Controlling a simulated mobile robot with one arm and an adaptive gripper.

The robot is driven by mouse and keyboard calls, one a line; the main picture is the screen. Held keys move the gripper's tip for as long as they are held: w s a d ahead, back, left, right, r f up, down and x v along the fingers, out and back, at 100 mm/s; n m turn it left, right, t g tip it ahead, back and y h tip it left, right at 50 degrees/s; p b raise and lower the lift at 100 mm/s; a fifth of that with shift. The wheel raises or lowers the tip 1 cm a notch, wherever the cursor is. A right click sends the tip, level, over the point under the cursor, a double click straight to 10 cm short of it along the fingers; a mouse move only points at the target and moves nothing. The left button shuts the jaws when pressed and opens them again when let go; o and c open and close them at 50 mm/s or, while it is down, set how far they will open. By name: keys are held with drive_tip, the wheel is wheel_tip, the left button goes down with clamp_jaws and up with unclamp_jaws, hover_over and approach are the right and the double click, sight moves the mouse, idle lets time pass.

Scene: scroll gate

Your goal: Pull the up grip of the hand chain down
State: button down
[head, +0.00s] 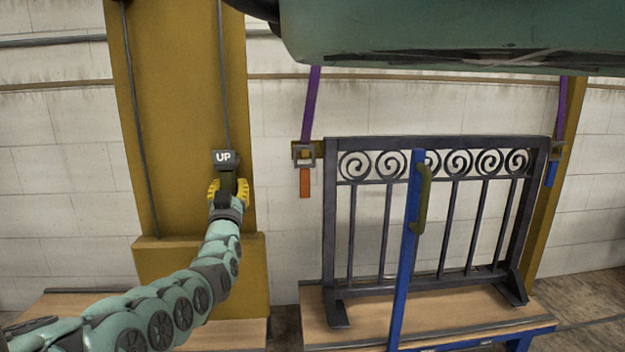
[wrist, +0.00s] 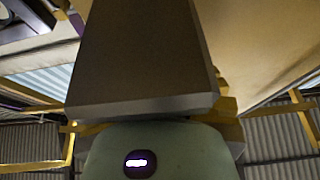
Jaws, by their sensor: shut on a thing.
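My gripper (head: 229,190), with yellow fingers, is shut on the up grip from below, just under the lettered part. In the wrist view a large dark grey block (wrist: 140,55), which looks like the grip, fills the upper middle. A yellow finger (wrist: 229,105) shows beside it. The fingers hide the grip's lower part.
The yellow column (head: 180,120) stands close behind my gripper. To the right, a dark scroll gate (head: 345,230) stands on a wooden-topped bench (head: 315,300), with a blue post (head: 408,235) in front. Purple straps (head: 311,100) hang above it. A green body overhangs the top right.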

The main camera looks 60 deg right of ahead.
drive_tip(key=shift+f, duration=1.05)
drive_tip(key=c, duration=0.6)
unclamp_jaws()
drive_tip(key=shift+a+g, duration=0.15)
drive_tip(key=shift+g, duration=0.15)
drive_tip(key=v, duration=0.2)
drive_tip(key=shift+s+a+f, duration=0.15)
drive_tip(key=shift+s, duration=0.15)
drive_tip(key=shift+s+a+r, duration=0.15)
drive_tip(key=shift+a+r, duration=0.15)
drive_tip(key=shift+a, duration=0.1)
drive_tip(key=shift+s+v, duration=0.2)
drive_tip(key=shift+v, duration=3.8)
